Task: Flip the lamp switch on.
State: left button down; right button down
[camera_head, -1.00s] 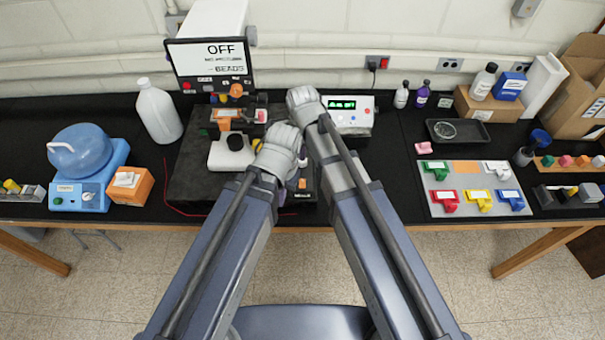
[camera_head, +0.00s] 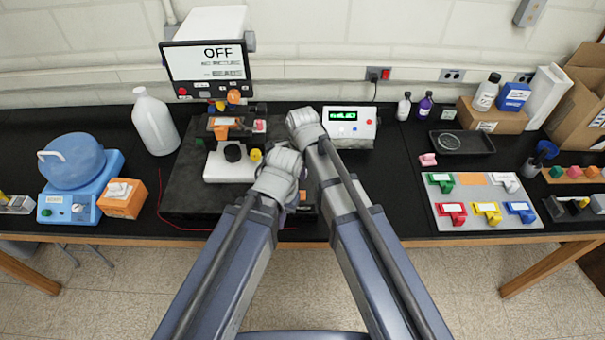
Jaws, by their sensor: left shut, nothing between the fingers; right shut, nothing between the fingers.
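A monitor (camera_head: 208,65) at the back left reads OFF in large letters, with smaller text too blurred to read. In front of it stands a white and orange instrument (camera_head: 232,160) with dark, orange and yellow knobs, on a black platform (camera_head: 190,192). I cannot tell which part is the lamp switch. My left gripper (camera_head: 284,160) is shut and empty, over the platform to the right of the instrument's white base. My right gripper (camera_head: 302,117) is shut and empty, farther back, just left of a white box with a green display (camera_head: 350,124). Both grippers hide part of the platform.
An orange box with a white top piece (camera_head: 122,198) and a blue device with a dome (camera_head: 72,163) stand left, near a white jug (camera_head: 155,122). A grey board with coloured clips (camera_head: 480,218) lies right. A wall outlet with a red part (camera_head: 378,74) is behind.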

aim_at(302, 192)
jog(key=f+b, duration=0.4)
jog(key=f, duration=0.1)
jog(key=w+f+b, duration=0.1)
jog(key=f+b, duration=0.2)
jog(key=shift+f, duration=0.15)
jog(key=shift+s, duration=0.15)
dwell(0.4)
jog(key=shift+s, duration=0.7)
jog(key=shift+w+r, duration=0.15)
jog(key=shift+r, duration=0.05)
jog(key=shift+r, duration=0.1)
